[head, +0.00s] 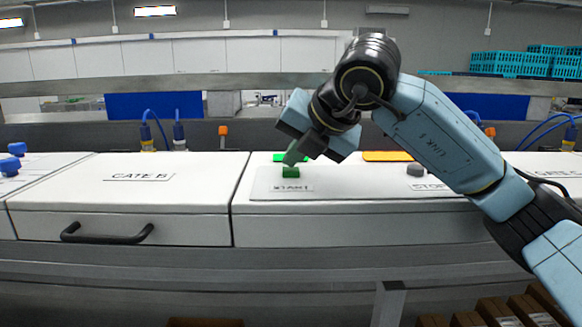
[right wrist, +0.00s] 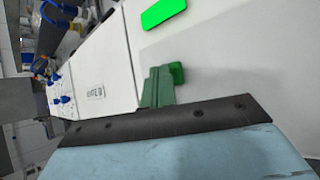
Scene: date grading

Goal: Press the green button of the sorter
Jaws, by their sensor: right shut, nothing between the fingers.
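The green START button (head: 291,172) stands on the white control panel of the sorter, just behind the START label (head: 291,188). My right gripper (head: 291,160) is shut and empty, with its fingertips at the button's top in the head view; I cannot tell for sure whether they touch. In the right wrist view the green fingers (right wrist: 157,88) lie right beside the green button (right wrist: 177,73), covering part of it. A flat green plate (right wrist: 163,12) lies behind the button on the panel. My left gripper is not in view.
A dark grey STOP button (head: 415,170) and a flat orange plate (head: 388,156) are on the same panel to the right. The GATE B cover (head: 190,185) with a black handle (head: 107,236) is to the left. Blue and orange fittings stand behind the covers.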

